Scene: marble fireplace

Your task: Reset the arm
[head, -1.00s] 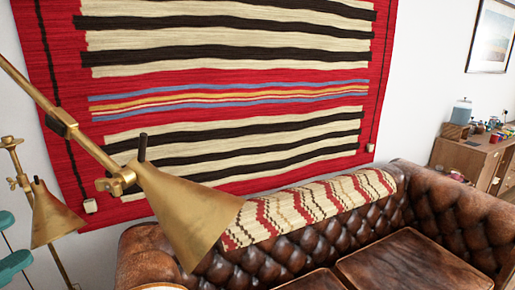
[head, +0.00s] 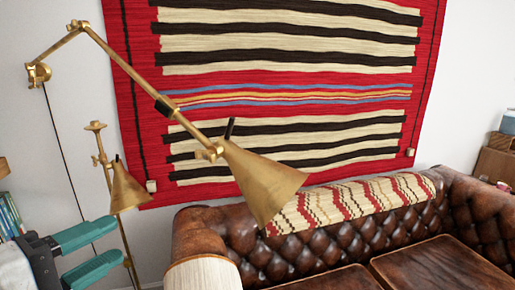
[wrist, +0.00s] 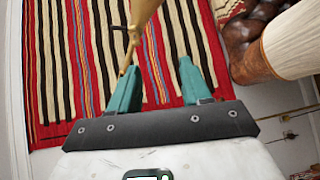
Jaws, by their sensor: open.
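My gripper (head: 112,247) is at the lower left of the head view, with two teal fingers reaching to the right. The fingers are apart and nothing is between them in that view. In the wrist view my gripper (wrist: 155,88) shows both teal fingers spread in front of the striped wall rug (wrist: 85,60).
A brass wall lamp (head: 262,185) on a jointed arm hangs before the rug. A brass floor lamp (head: 128,190) stands close behind my gripper. A brown leather sofa (head: 330,240) fills the lower right. Books (head: 10,215) are at the left edge.

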